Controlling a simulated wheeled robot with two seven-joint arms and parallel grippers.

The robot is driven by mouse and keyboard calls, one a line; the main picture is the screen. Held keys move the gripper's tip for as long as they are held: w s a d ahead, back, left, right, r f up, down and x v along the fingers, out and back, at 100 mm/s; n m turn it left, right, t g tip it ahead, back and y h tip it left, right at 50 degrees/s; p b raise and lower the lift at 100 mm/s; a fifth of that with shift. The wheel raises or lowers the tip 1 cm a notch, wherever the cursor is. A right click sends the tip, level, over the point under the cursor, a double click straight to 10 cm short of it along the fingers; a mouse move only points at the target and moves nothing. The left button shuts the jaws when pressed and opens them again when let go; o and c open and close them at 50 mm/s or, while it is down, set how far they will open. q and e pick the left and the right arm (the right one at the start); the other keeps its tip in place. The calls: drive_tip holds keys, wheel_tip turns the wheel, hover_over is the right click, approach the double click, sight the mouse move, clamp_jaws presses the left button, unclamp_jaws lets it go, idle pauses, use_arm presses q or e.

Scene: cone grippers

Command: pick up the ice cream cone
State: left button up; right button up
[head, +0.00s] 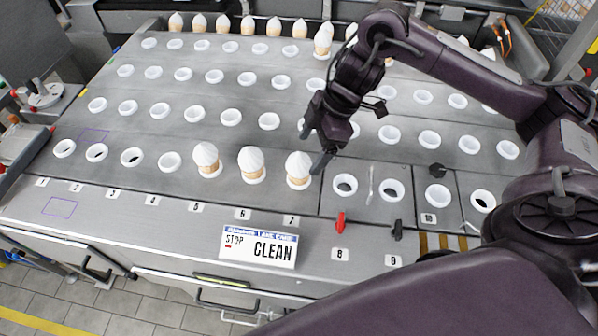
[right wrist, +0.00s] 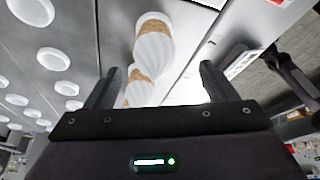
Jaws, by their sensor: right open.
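Ice cream cones with white tops stand upright in white ring holders on the grey counter. Three are in the front row: a left one (head: 206,158), a middle one (head: 252,163) and a right one (head: 298,168). My right gripper (head: 316,148) is open, just above and to the right of the right cone. In the right wrist view, one cone (right wrist: 152,50) shows ahead between the open fingers (right wrist: 158,78), and another (right wrist: 139,92) is partly hidden by the gripper body. Neither visibly touches a finger. My left gripper is out of view.
Several cones (head: 248,25) line the back of the counter. Rows of mostly empty white ring holders (head: 231,117) fill the middle. A sign (head: 259,246) stands at the front edge. A red lever (head: 340,222) and a black lever (head: 397,230) are to its right.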

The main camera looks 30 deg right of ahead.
sight(299, 167)
drive_tip(key=x, duration=0.5)
drive_tip(key=p+x, duration=0.1)
drive_tip(key=x, duration=0.1)
drive_tip(key=shift+w+d+f, duration=0.1)
drive_tip(key=shift+w+f, duration=0.25)
drive_tip(key=shift+w, duration=0.05)
drive_tip(key=c, duration=0.8)
